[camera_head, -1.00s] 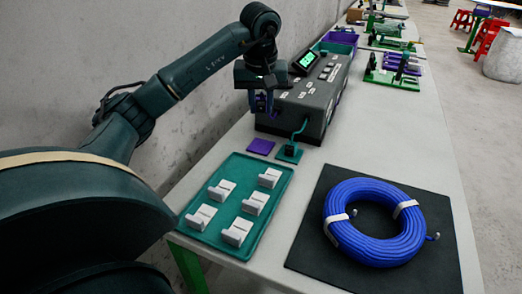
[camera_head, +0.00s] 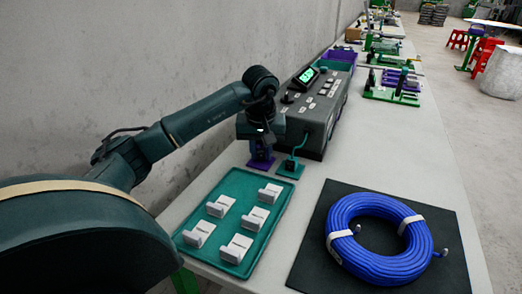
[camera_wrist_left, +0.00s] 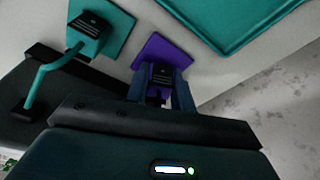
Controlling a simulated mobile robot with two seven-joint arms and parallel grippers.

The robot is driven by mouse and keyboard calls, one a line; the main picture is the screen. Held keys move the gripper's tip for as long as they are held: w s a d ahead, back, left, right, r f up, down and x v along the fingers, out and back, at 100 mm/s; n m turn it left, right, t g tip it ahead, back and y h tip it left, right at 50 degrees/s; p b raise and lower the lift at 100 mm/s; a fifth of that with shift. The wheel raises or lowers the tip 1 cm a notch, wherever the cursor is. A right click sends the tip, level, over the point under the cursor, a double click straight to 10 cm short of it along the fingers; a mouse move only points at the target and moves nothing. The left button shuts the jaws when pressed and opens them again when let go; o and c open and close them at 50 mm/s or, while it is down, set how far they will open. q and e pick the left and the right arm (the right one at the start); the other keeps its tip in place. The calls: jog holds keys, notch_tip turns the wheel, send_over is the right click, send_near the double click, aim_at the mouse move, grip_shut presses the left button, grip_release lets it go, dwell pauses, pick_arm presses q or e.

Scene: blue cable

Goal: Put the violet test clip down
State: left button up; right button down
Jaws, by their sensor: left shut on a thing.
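My left gripper (camera_head: 261,150) is shut on the violet test clip (camera_wrist_left: 160,76), low over the violet square pad (camera_head: 261,164) beside the tester. In the left wrist view the dark, ribbed top of the clip sits between the two fingers (camera_wrist_left: 161,92), and the violet pad (camera_wrist_left: 165,46) spreads out around it. The clip appears upright on or just above the pad; I cannot tell whether it touches. A teal clip (camera_wrist_left: 87,26) stands on the teal pad (camera_head: 290,170) next to it, with a teal lead to the tester. My right gripper is not in view.
The grey tester (camera_head: 312,112) with a lit display stands just behind the gripper. A teal tray (camera_head: 217,247) with several white connectors lies in front. A blue cable coil (camera_head: 378,262) rests on a black mat (camera_head: 312,258) at the right.

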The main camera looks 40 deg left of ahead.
pick_arm(q)
jog(key=shift+s+d+f, duration=0.1)
jog(key=shift+s+f, duration=0.05)
jog(key=shift+f, duration=0.4)
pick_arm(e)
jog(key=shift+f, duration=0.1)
pick_arm(q)
jog(key=o, duration=0.9)
jog(key=shift+f, duration=0.15)
jog(key=shift+o, duration=0.2)
jog(key=shift+r, duration=0.25)
jog(key=p+v, duration=0.3)
jog(key=v, duration=1)
jog(key=shift+w+a, duration=0.2)
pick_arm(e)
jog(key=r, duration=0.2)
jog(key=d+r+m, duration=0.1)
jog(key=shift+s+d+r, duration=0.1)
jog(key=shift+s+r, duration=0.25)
